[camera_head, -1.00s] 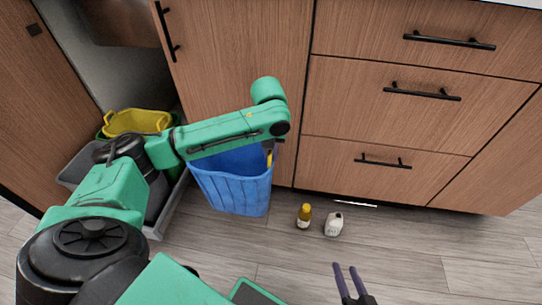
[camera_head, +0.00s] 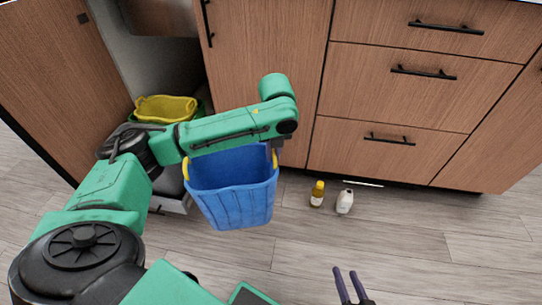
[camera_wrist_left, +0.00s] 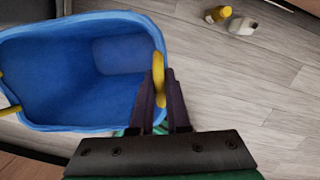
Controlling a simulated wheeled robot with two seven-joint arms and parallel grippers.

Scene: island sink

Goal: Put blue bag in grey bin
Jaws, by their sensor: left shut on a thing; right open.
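The blue bag (camera_head: 233,197) is a ribbed, open-topped tub with yellow handles. It hangs upright below my left forearm in the head view. In the left wrist view the blue bag (camera_wrist_left: 62,75) looks empty inside. My left gripper (camera_wrist_left: 165,88) is shut on its right yellow handle (camera_wrist_left: 158,72); the forearm mostly hides these jaws in the head view. A grey bin (camera_head: 174,204) shows only as a grey edge at the open cabinet, behind my left arm and the bag. My right gripper (camera_head: 347,284) is open and empty over the floor at the bottom.
A yellow tub (camera_head: 166,108) sits in the open cabinet at left. A yellow-capped bottle (camera_head: 317,194) and a white bottle (camera_head: 345,202) stand on the floor right of the bag. Wooden drawers (camera_head: 395,90) close off the back. The floor at right is clear.

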